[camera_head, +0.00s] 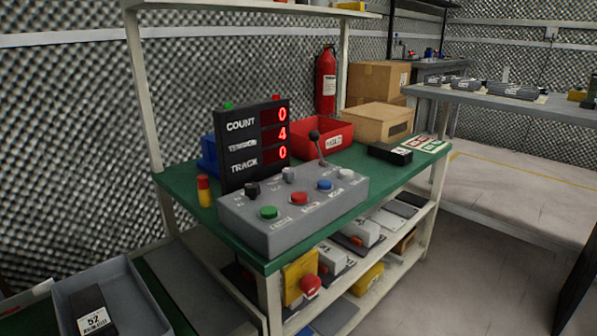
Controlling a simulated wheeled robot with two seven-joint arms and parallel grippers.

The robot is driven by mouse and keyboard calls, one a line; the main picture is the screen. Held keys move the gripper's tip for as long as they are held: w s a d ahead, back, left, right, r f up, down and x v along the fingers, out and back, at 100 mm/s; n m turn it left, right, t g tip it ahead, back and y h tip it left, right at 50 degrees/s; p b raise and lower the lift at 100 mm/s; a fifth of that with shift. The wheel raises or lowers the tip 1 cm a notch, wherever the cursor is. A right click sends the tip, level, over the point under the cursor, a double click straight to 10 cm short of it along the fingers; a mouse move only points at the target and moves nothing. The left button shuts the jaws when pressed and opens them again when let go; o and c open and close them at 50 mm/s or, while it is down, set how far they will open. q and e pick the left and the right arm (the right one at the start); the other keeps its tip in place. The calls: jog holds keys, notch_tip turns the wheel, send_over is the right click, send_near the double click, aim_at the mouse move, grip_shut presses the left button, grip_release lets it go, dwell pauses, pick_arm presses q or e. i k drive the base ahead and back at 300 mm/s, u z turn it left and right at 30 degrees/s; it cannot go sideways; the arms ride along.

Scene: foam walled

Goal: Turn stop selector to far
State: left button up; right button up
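A grey control box (290,215) sits on the green top of a workbench (180,185). At its back left is a black knob (252,190), with a grey knob (288,174) to its right. A lever with a black ball top (315,136) stands at the back right. Green (268,212), red (299,198), blue (324,185) and white (346,174) buttons line the front. The labels are too small to read, so I cannot tell which knob is the stop selector or its setting. Neither of my grippers is in view.
A black display (240,155) reading COUNT 0, TENSION 4, TRACK 0 stands behind the box. A red bin (322,138), a cardboard box (377,122) and a black device (390,153) are farther back. A grey tray (140,297) is at lower left. Open floor (480,270) lies right.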

aim_at(289, 174)
jog(key=z, duration=1.7)
jog(key=i, duration=0.75)
jog(key=u, duration=2.3)
